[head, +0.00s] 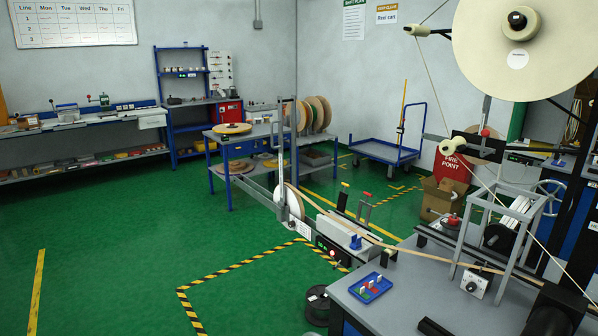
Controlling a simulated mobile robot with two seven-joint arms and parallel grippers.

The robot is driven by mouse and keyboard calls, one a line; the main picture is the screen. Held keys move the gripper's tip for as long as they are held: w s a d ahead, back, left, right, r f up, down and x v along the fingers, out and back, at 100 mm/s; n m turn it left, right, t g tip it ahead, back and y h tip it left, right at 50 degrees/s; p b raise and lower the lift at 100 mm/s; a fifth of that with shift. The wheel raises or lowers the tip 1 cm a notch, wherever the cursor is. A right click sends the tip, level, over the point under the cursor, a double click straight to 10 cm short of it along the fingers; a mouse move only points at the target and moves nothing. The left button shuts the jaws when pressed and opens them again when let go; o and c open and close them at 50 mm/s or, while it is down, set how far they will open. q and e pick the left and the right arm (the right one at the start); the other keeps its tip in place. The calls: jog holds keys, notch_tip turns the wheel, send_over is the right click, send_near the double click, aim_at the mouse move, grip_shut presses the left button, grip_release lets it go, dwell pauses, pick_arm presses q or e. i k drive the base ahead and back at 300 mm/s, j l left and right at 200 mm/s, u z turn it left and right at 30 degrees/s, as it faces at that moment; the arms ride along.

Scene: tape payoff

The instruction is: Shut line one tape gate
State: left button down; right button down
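A tan tape (395,246) runs from a pale roll (289,203) at the middle down to the right, across a grey machine bench (420,290). A grey open metal frame (510,215) stands over the tape's path at the right. A small light box with a dark knob (473,285) sits by the tape below it. Two small levers, one with a yellow tip (345,184) and one with a red tip (367,194), stand behind the tape. I cannot tell which part is the line one gate, or its state. Neither gripper shows.
A large cream reel (522,45) hangs at upper right with a pale strand running down. A blue tray (371,288) lies on the bench. A black spool (318,304) stands on the floor. A blue cart (385,150) is behind. The green floor at left is clear.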

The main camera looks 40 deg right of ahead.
aim_at(341, 204)
jog(key=i+z, duration=0.1)
jog(key=i, duration=0.6)
jog(key=i+j, duration=0.2)
jog(key=i, duration=0.45)
jog(key=i+l+z, duration=0.1)
jog(key=i+z, duration=0.5)
jog(key=z, duration=0.2)
jog(key=i+z, duration=0.3)
jog(key=z, duration=0.15)
